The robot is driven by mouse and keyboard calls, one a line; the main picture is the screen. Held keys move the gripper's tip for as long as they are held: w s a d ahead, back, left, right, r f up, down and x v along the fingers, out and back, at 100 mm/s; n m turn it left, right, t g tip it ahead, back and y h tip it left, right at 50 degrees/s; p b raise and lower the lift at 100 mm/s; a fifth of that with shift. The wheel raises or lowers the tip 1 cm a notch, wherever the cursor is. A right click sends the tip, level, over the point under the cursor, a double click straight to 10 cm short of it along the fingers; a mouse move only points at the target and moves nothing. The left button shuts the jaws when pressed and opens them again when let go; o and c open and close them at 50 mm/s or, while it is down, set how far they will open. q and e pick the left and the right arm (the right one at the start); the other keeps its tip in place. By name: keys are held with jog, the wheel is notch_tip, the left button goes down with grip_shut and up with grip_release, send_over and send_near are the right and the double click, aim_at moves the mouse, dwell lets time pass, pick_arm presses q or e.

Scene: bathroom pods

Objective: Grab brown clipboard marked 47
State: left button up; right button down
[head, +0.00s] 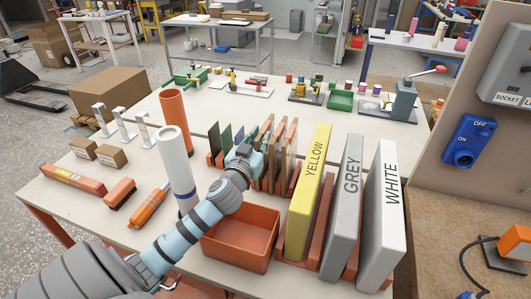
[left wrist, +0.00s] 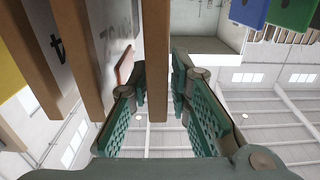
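Several thin brown clipboards (head: 290,158) stand on edge in an orange rack in the head view. My left gripper (head: 243,155) is at the left part of that row, its fingers partly hidden by the wrist. In the left wrist view, my left gripper (left wrist: 158,85) is open, with one brown board (left wrist: 157,50) edge-on between its fingers, and gaps show on both sides. Left of it, another brown board (left wrist: 82,55) stands beside pale sheets with partial digits, one a 4. I cannot read a full 47. My right gripper is not in view.
Yellow (head: 308,185), grey (head: 343,205) and white (head: 384,215) labelled slabs stand right of the boards. An orange bin (head: 240,240) sits in front, beneath my left arm. A white roll (head: 175,165) and an orange tube (head: 176,120) stand to the left.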

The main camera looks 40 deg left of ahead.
aim_at(265, 126)
pick_arm(q)
jog(key=x, duration=0.4)
jog(key=shift+w, duration=0.2)
jog(key=shift+s, duration=0.1)
grip_shut()
jog(key=shift+r, duration=0.15)
